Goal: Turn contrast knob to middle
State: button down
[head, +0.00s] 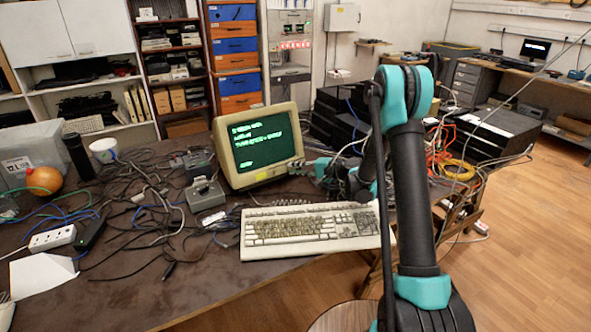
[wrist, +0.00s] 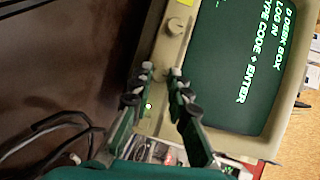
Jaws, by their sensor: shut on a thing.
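The old beige monitor (head: 262,146) stands on the desk with green text on its dark screen. The wrist view shows its screen (wrist: 240,65) turned sideways and its lower bezel. My gripper (head: 298,165) is at the monitor's lower right corner. In the wrist view its two fingertips (wrist: 161,71) are against the bezel, shut on a small knob that the fingers mostly hide. The knob's label and pointer cannot be read, so its setting is unclear. Another pale round knob (wrist: 175,25) sits free farther along the same bezel.
A beige keyboard (head: 310,229) lies in front of the monitor, below my arm. Grey boxes (head: 205,194) and tangled cables lie left of the monitor. Stacked black equipment (head: 338,118) stands behind it on the right. Open floor (head: 530,240) lies at the right.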

jog(key=shift+m+y, duration=0.3)
jog(key=shift+m, duration=0.3)
jog(key=shift+f+t, duration=0.1)
jog(key=shift+t, duration=0.2)
jog(key=c, duration=1.4)
grip_release()
jog(key=shift+c, duration=0.2)
jog(key=v, duration=1)
jog(key=shift+d, duration=0.35)
jog(key=shift+s+d, duration=0.35)
jog(key=shift+d, duration=0.25)
jog(key=shift+s+r, duration=0.1)
jog(key=shift+r, duration=0.15)
